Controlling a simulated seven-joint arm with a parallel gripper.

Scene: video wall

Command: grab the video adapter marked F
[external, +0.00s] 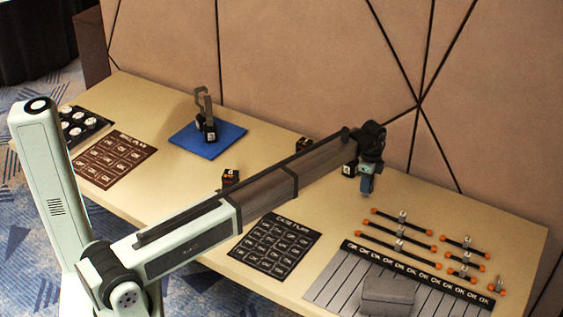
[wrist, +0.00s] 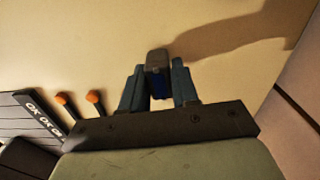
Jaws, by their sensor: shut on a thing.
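My gripper (external: 367,188) hangs over the right half of the table in the external view, pointing down. In the wrist view its two fingers (wrist: 157,88) are closed on a small grey-and-blue piece (wrist: 157,62). No letter on that piece can be read, so I cannot tell if it is the adapter marked F. Small dark cubes with pale marks show in the external view: one (external: 230,177) beside my arm, one (external: 303,144) behind it, and one (external: 350,168) close to my gripper. Their letters are too small to read surely.
A blue mat (external: 190,143) holds dark blocks with an upright grey hook (external: 201,103). Dark label cards (external: 275,246) lie in front. Several orange-tipped bars (external: 400,221) and a striped panel with a grey block (external: 388,295) occupy the right. A padded wall (external: 300,60) stands behind.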

